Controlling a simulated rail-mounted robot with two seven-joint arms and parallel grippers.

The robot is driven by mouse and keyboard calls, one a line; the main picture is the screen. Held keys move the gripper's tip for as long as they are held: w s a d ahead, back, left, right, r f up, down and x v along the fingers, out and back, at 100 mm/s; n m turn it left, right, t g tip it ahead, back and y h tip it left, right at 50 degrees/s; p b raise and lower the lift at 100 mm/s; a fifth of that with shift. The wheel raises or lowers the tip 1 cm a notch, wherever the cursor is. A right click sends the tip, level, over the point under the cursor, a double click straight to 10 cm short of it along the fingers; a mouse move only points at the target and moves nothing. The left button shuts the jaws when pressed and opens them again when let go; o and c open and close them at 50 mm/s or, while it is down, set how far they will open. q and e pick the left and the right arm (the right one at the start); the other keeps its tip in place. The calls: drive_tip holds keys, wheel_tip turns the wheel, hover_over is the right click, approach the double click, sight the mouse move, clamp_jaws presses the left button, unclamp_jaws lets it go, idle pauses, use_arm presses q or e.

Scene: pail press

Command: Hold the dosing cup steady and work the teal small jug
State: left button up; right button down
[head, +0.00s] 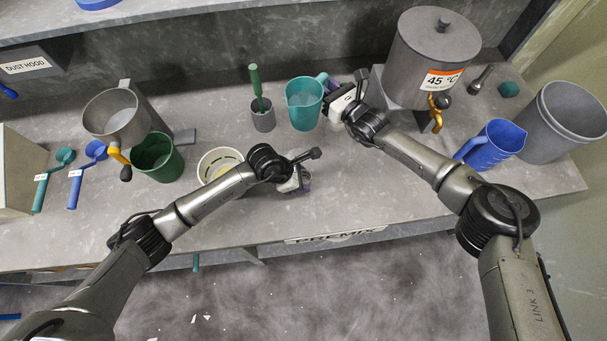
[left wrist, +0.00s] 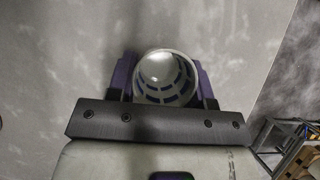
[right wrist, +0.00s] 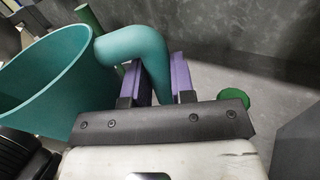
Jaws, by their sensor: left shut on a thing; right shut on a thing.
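The teal small jug (head: 303,106) stands upright at the back middle of the bench, with pale contents inside. My right gripper (head: 357,90) is shut on its handle from the right; the right wrist view shows the jug (right wrist: 40,80) and the purple fingers (right wrist: 166,80) closed around the handle. My left gripper (head: 300,187) is low over the front middle of the bench. In the left wrist view the dosing cup (left wrist: 166,76), pale with blue marks inside, sits between its purple fingers. The cup is hidden by the gripper in the head view. The two are apart.
A grey holder (head: 263,119) with a green-handled tool stands left of the jug. A white slotted tub (head: 206,163), a green beaker (head: 157,160) and a steel hopper (head: 112,115) stand left. A heated tank (head: 432,60), blue jug (head: 495,145) and grey bin (head: 562,120) stand right.

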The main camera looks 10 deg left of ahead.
sight(310, 101)
wheel_tip(310, 101, up, 4)
drive_tip(key=w+n+g+y, duration=0.2)
drive_tip(key=w+n+g, duration=0.1)
drive_tip(key=g, duration=0.1)
drive_tip(key=s+f+n+g+y, duration=0.2)
drive_tip(key=s+f+n, duration=0.3)
drive_tip(key=n, duration=0.2)
drive_tip(key=s+r, duration=0.1)
drive_tip(key=s+r+n, duration=0.1)
drive_tip(key=r+n, duration=0.1)
drive_tip(key=r, duration=0.1)
drive_tip(key=shift+s+d+r+g+y, duration=0.1)
drive_tip(key=shift+s+d+g+y, duration=0.2)
drive_tip(key=shift+s+g, duration=0.1)
drive_tip(key=shift+s+r+n, duration=0.1)
drive_tip(key=shift+s+n, duration=0.05)
drive_tip(key=shift+n, duration=0.25)
drive_tip(key=shift+s+a+r+n, duration=0.1)
drive_tip(key=shift+s+r+n, duration=0.1)
drive_tip(key=shift+r+n, duration=0.1)
